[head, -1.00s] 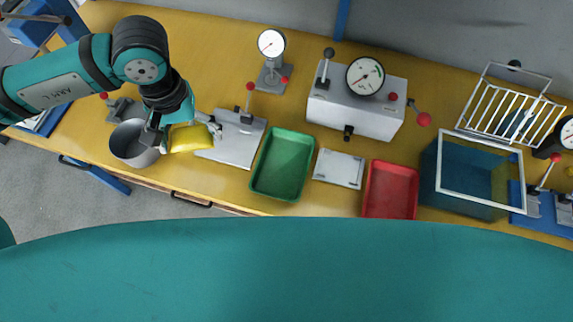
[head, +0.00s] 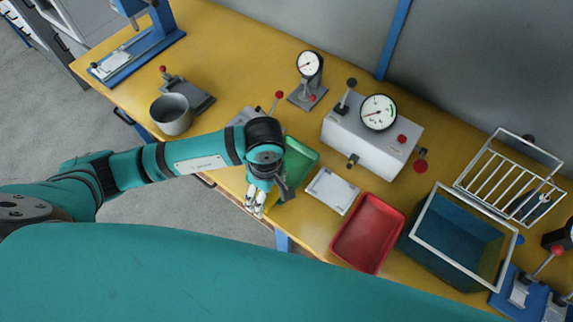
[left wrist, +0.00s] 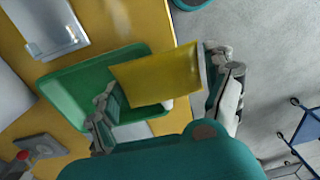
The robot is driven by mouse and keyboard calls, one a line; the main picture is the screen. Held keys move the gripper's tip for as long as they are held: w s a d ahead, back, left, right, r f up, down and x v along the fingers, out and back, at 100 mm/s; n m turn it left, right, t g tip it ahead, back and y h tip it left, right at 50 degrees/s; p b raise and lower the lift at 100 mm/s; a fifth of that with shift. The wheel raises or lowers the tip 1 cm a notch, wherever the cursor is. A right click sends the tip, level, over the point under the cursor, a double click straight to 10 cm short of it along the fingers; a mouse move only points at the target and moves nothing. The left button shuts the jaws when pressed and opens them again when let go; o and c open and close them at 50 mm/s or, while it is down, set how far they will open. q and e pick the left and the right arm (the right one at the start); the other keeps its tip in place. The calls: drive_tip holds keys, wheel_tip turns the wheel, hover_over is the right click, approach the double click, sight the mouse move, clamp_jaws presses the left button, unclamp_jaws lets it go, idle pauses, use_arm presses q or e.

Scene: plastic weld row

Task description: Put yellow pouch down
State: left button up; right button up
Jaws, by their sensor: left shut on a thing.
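The yellow pouch (left wrist: 155,76) is held between the fingers of my left gripper (left wrist: 162,86) in the left wrist view. It overlaps one side of the green tray (left wrist: 62,88), its other end reaching past the tray toward the table edge. How high it is above the tray I cannot tell. In the head view my left gripper (head: 262,202) is beside the near end of the green tray (head: 302,164), and my arm covers part of the tray. The pouch is mostly hidden there. My right gripper is not in view.
A white plate (head: 332,191) and a red tray (head: 367,233) stand right of the green tray. Behind is a grey box with a gauge (head: 372,138). A metal pot (head: 171,115) stands at left, a blue bin (head: 455,240) at right. The table's front edge is close.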

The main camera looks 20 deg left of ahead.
use_arm(q)
drive_tip(key=w, duration=0.3)
drive_tip(key=w+p, duration=0.1)
drive_tip(key=w, duration=0.2)
drive_tip(key=w+d+p, duration=0.1)
drive_tip(key=w, duration=0.2)
drive_tip(key=shift+d+f, duration=0.1)
drive_tip(key=shift+f, duration=0.25)
drive_tip(key=shift+w, duration=0.6)
wheel_tip(320, 180, down, 3)
drive_tip(key=shift+s+r+p, duration=0.15)
drive_tip(key=shift+p, duration=0.8)
drive_tip(key=shift+f, duration=0.5)
drive_tip(key=shift+f+b, duration=0.5)
drive_tip(key=shift+b, duration=0.05)
drive_tip(key=o, duration=0.9)
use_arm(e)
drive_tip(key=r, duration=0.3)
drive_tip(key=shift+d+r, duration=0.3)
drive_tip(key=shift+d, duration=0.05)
